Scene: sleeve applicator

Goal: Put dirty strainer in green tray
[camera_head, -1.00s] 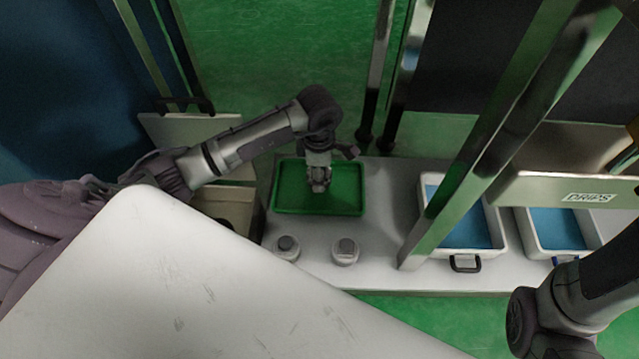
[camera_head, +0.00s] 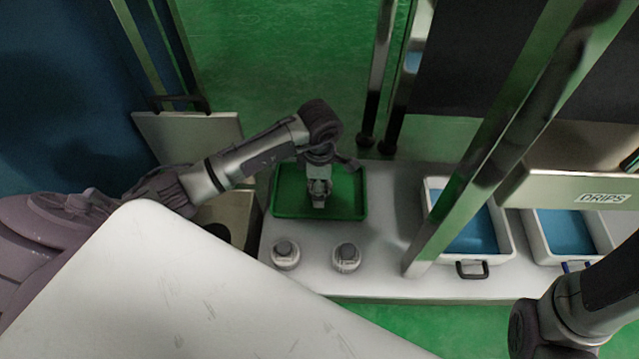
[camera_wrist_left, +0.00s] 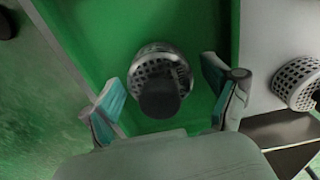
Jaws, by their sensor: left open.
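The green tray (camera_head: 290,205) lies on the white bench in the head view. My left gripper (camera_head: 319,200) points down over the middle of the tray. In the left wrist view, a perforated metal strainer (camera_wrist_left: 150,60) with a dark round knob is over the green tray floor (camera_wrist_left: 85,30). It lies between the two spread fingers of my left gripper (camera_wrist_left: 164,88), with a gap on each side.
Two more strainers (camera_head: 286,253) (camera_head: 347,257) stand on the bench (camera_head: 390,225) in front of the tray. White bins with blue insides (camera_head: 475,235) (camera_head: 565,232) are to the right, behind a slanting metal post (camera_head: 480,160). A white panel (camera_head: 200,290) fills the lower left.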

